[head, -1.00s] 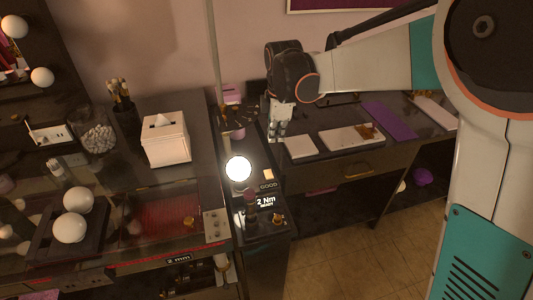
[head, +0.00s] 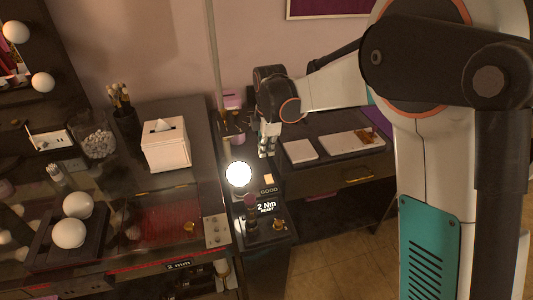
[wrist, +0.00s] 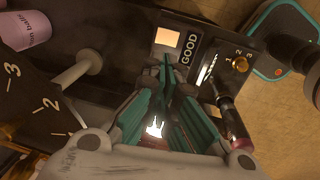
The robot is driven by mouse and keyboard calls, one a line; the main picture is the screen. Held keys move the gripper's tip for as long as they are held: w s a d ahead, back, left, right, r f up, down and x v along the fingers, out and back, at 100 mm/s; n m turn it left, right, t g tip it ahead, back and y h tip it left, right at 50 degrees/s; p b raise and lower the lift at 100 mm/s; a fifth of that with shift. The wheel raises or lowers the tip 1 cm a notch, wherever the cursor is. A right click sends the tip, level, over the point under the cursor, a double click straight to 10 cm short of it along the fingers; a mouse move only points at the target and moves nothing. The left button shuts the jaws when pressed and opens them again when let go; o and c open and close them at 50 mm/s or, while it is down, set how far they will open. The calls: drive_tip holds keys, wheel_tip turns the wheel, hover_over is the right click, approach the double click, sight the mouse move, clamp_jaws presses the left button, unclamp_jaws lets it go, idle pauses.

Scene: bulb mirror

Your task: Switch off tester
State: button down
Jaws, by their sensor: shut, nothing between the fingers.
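My gripper (head: 267,152) is shut and empty, above and behind the tester, apart from the bulb in the head view. In the wrist view my closed teal fingers (wrist: 167,68) point toward the pale square. A bright glow shows between the finger bases.
A brass knob (wrist: 240,64) marked with numbers and a dark red handle (wrist: 234,122) stand on the tester. A pale knobbed lever (wrist: 88,63) is at left by a numbered dial. A tissue box (head: 166,146) and white bulbs on a tray (head: 96,244) are left.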

sight(265, 177)
drive_tip(key=f+b, duration=0.1)
drive_tip(key=f, duration=0.3)
drive_tip(key=w+f+b, duration=0.1)
drive_tip(key=f, duration=0.2)
drive_tip(key=f+b, duration=0.1)
drive_tip(key=f, duration=0.3)
drive_tip(key=shift+w+a+f, duration=0.2)
drive_tip(key=shift+f, duration=0.1)
drive_tip(key=shift+w+f+b, duration=0.15)
drive_tip(key=shift+f+b, duration=0.25)
drive_tip(key=shift+r, duration=0.1)
drive_tip(key=shift+s, duration=0.25)
